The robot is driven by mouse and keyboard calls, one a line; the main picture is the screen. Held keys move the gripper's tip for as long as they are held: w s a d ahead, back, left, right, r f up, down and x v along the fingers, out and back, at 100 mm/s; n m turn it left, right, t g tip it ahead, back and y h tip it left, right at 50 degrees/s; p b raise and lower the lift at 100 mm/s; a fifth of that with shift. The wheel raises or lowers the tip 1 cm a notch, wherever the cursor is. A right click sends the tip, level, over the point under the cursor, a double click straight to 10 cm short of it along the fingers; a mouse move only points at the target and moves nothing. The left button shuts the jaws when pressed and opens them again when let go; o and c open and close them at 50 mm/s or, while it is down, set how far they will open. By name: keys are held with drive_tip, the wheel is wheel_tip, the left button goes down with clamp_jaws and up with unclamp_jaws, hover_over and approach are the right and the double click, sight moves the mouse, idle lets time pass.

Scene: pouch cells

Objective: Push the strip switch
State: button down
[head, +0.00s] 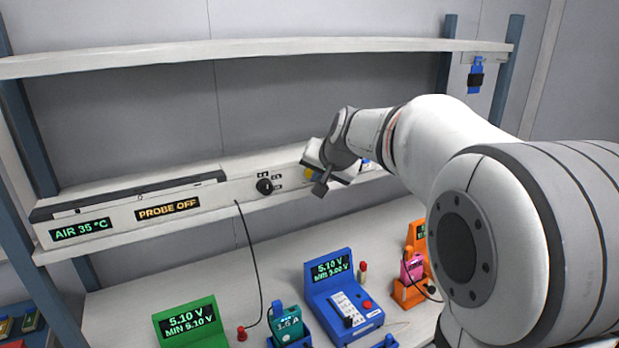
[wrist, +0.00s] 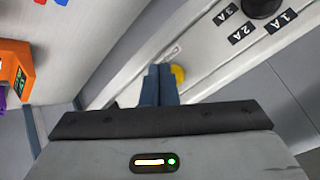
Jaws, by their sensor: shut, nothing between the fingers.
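My gripper (wrist: 158,70) is shut and empty, its two blue fingers together. In the wrist view its tips are at a pale ledge face, beside a yellow round part (wrist: 179,74) that they partly cover. The yellow part also shows in the head view (head: 308,174), partly behind my gripper (head: 320,187). I cannot tell whether it is the strip switch, or whether the fingertips touch it. No part is clearly labelled as the strip switch.
A black knob (head: 265,186) with 1A, 2A and 3A labels sits left of my gripper. Further left are the "PROBE OFF" display (head: 168,209) and "AIR 35 °C" display (head: 81,229). Below, the bench holds a green meter (head: 188,322), a blue meter (head: 340,285) and an orange stand (head: 408,293).

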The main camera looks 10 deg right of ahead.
drive_tip(key=s+b, duration=0.1)
drive_tip(key=s, duration=0.1)
drive_tip(key=s+d+b, duration=0.2)
drive_tip(key=s, duration=0.1)
drive_tip(key=shift+s, duration=0.3)
idle(0.4)
drive_tip(key=s+f+n+g, duration=0.1)
drive_tip(key=s+f+g, duration=0.1)
drive_tip(key=s+f, duration=0.3)
drive_tip(key=s+a+f+n+g+h+p, duration=0.1)
drive_tip(key=s+f, duration=0.4)
drive_tip(key=s, duration=0.7)
drive_tip(key=s+f+n+g+p, duration=0.1)
drive_tip(key=s+f+n+g, duration=0.2)
drive_tip(key=s+f, duration=0.2)
drive_tip(key=s, duration=0.3)
drive_tip(key=shift+s+a+f+h, duration=0.15)
drive_tip(key=shift+s+f+h, duration=0.15)
drive_tip(key=shift+h, duration=0.1)
